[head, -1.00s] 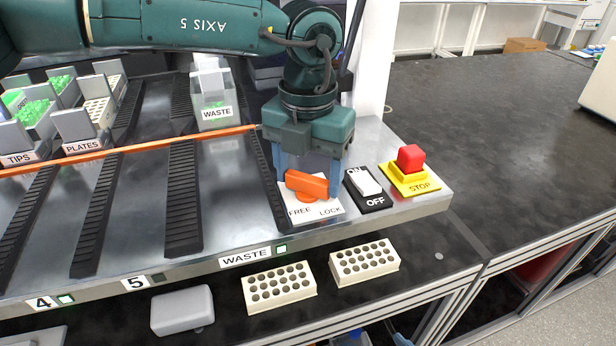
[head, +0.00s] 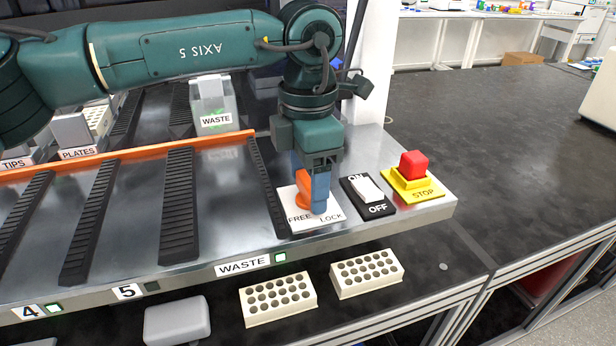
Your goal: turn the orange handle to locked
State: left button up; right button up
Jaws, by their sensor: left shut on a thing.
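The orange handle (head: 303,188) sits on a white plate (head: 298,226) marked FREE at left and LOCK at right, near the deck's front right corner. My left gripper (head: 319,198) points straight down and is shut on the handle. Its blue fingers are seen nearly edge-on and cover the handle's right part. The orange shows to the left of the fingers. Exactly which mark the handle points to is partly hidden. My right gripper is not in view.
Just right of the plate are a black ON/OFF switch (head: 369,190) and a red stop button (head: 413,163) on a yellow base. An orange rail (head: 120,154) crosses the deck at left. A waste bin (head: 214,104) stands behind. Two cream racks (head: 278,299) (head: 366,273) lie below the deck.

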aim_at(308, 183)
pick_arm(q)
jog(key=shift+m, duration=0.3)
dwell(0.4)
jog(key=o, duration=1)
notch_tip(308, 183, up, 13)
jog(key=shift+r, duration=0.15)
